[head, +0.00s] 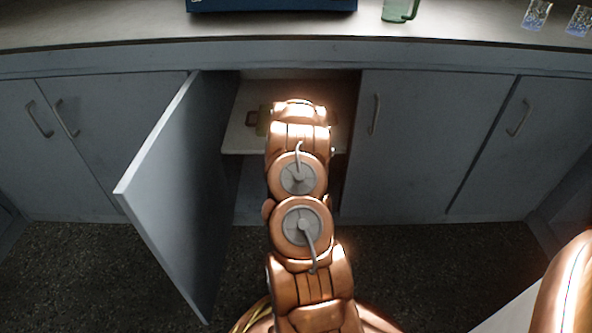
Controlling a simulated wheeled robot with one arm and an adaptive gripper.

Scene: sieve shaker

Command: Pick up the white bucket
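I cannot make out a white bucket in the head view. My copper-coloured arm reaches into an open cabinet below the counter. My gripper is hidden beyond the arm's far links, so neither its fingers nor anything in them shows. Inside the cabinet is a pale shelf (238,142). A small brownish piece (251,118) and a yellowish-green piece (262,121) show just left of my arm, over the shelf. What they belong to cannot be told, as my arm covers most of the opening.
An open grey cabinet door (175,185) swings out left of my arm. Closed doors (425,150) flank the opening. On the counter (110,25) stand a dark blue box (270,5), a green cup (399,10) and two small glasses (536,14) (579,20). The dark floor (80,275) looks clear at left.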

